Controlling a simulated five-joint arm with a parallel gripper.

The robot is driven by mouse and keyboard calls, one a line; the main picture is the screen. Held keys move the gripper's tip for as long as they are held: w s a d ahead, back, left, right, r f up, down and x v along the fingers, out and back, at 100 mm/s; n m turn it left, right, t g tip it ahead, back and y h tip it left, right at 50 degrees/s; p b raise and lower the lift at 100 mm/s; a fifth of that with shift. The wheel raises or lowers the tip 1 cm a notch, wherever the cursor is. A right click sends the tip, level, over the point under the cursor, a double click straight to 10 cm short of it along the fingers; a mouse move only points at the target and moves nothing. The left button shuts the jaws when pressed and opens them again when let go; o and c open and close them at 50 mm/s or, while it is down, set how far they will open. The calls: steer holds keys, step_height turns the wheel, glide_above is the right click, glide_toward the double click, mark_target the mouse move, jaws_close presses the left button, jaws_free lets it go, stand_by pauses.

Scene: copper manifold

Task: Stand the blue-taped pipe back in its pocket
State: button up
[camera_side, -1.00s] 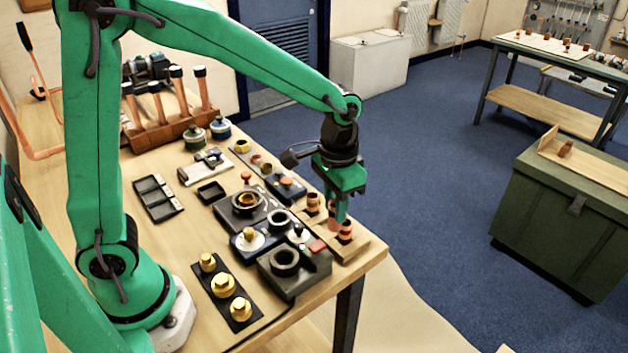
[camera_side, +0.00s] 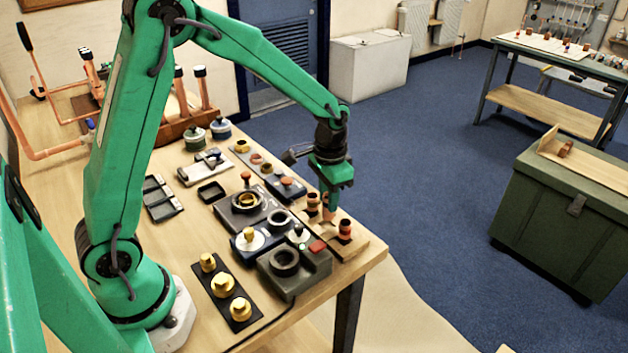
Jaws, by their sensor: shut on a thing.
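My gripper (camera_side: 328,208) points down over the wooden block (camera_side: 350,247) at the table's right edge, with its fingers shut on a short copper pipe. The fingers hide most of that pipe, and I cannot make out its blue tape or whether its lower end is in a pocket. A copper pipe with dark bands (camera_side: 312,205) stands upright just left of my fingers. Another banded copper pipe (camera_side: 345,230) stands at the right front of the block, apart from my fingers. The pockets themselves are too small or hidden to see.
A grey fixture with a round opening (camera_side: 286,262) and a red button (camera_side: 318,246) stands close left of the block. Brass fittings (camera_side: 223,285) stand on a dark strip nearer the front. The table edge drops to blue floor at the right.

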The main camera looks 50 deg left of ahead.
steer(key=shift+f, duration=1.75)
steer(key=shift+f, duration=0.15)
steer(key=o, duration=1)
step_height(320, 180, up, 11)
steer(key=shift+r, duration=0.65)
